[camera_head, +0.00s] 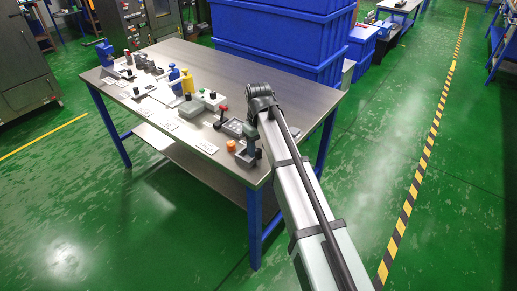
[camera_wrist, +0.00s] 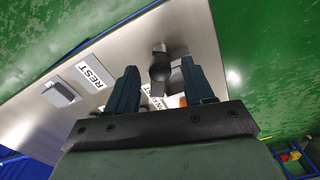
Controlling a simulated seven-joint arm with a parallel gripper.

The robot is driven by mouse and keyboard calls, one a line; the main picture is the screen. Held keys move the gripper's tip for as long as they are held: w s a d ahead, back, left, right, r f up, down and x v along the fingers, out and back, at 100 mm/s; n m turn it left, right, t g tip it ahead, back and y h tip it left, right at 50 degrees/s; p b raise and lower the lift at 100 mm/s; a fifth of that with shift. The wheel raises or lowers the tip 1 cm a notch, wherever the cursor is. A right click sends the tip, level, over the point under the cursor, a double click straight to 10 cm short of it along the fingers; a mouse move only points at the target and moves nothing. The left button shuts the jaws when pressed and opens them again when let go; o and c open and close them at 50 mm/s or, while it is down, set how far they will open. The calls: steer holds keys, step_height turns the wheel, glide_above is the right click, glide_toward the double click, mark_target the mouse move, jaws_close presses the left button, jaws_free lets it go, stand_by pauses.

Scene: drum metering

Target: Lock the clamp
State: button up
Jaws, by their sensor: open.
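My gripper (camera_wrist: 159,68) is open, its two dark fingers spread apart in the wrist view. A dark rounded part with a short arm (camera_wrist: 160,62) shows in the gap between the fingertips; I cannot tell if it is the clamp or if the fingers touch it. In the head view, my gripper (camera_head: 251,136) is at the near right corner of the steel table, beside a grey fixture (camera_head: 246,157) and an orange knob (camera_head: 231,146). A red-tipped lever (camera_head: 222,113) stands just left of it. No clamp is clearly identifiable; my gripper hides part of the fixtures.
The steel table (camera_head: 255,78) carries a row of small fixtures and white labels along its front edge. Large blue crates (camera_head: 270,35) are stacked behind. A plate marked REST (camera_wrist: 95,75) lies left of my fingers.

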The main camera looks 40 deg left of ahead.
steer(key=shift+f, duration=0.55)
steer(key=shift+c, duration=0.2)
jaws_close()
steer(key=shift+n, duration=2.9)
steer(key=shift+o, duration=0.2)
jaws_free()
